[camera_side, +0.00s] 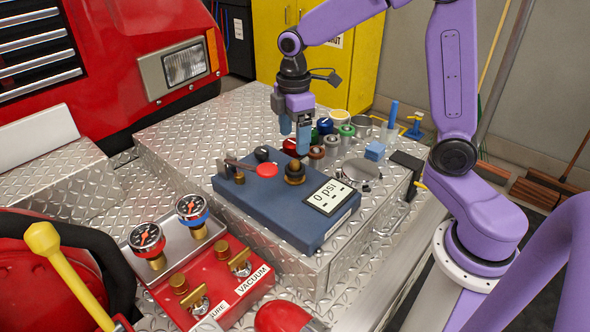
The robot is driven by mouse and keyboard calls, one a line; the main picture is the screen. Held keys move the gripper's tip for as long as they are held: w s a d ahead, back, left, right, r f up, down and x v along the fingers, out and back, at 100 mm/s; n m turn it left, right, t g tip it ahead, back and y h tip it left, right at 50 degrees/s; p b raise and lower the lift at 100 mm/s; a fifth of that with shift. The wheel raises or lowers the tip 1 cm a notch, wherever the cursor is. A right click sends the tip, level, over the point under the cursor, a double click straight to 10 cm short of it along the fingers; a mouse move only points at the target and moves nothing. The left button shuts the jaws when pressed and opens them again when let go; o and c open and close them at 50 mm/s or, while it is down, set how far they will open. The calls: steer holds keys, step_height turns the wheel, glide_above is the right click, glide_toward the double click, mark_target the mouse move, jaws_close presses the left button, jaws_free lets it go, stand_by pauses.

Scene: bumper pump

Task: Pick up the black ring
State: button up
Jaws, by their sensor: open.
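Another small black round piece (263,154) is at the box's back edge, left of the gripper. I cannot tell for certain which of these is the black ring, as both are small here.
Several coloured round caps and metal cylinders (332,146) stand close behind and right of my gripper. A red gauge panel (205,285) is in front, and a small blue block (375,151) is at right.

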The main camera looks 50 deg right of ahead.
mark_target(295, 161)
steer(key=shift+d+f, duration=0.1)
steer(key=shift+f, duration=3.9)
steer(key=c, duration=0.9)
